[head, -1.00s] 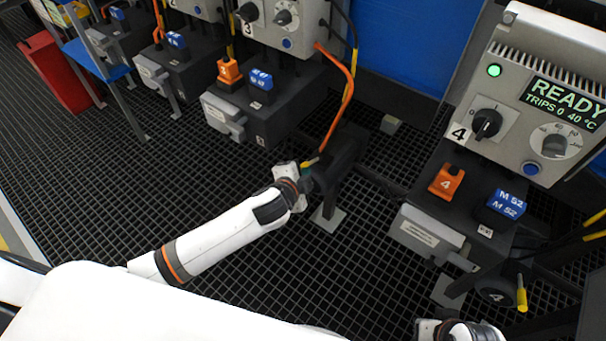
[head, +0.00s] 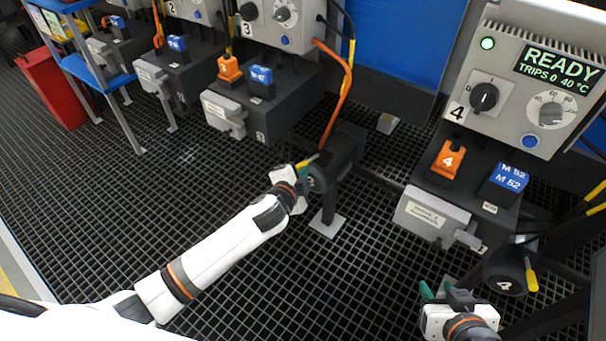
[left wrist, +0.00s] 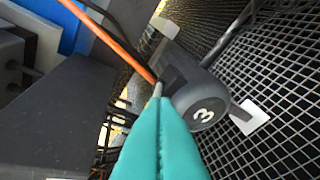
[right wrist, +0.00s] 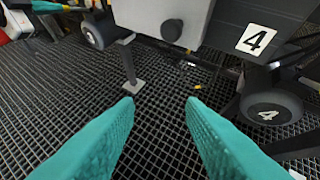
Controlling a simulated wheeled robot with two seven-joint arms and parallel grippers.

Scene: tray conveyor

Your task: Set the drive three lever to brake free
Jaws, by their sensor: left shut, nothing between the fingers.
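The drive three motor (head: 345,155) is a dark drum on a stand. Its end disc (left wrist: 203,112) shows a white 3 in the left wrist view. The drive three lever (head: 311,162) has a yellow grip, partly hidden by my left gripper. My left gripper (head: 304,170) is at the motor's end, beside the lever. Its teal fingers (left wrist: 159,100) are shut together with nothing between them; I cannot tell whether they touch the lever. My right gripper (head: 438,288) is open and empty at lower right, below the drive four box; its fingers (right wrist: 160,100) stand wide apart.
Drive four's panel (head: 535,85) reads READY with a green lamp. Its motor disc (head: 504,285) has a yellow lever (head: 531,279) close to my right gripper. An orange cable (head: 345,90) hangs behind motor three. The grated floor (head: 130,190) is open at left.

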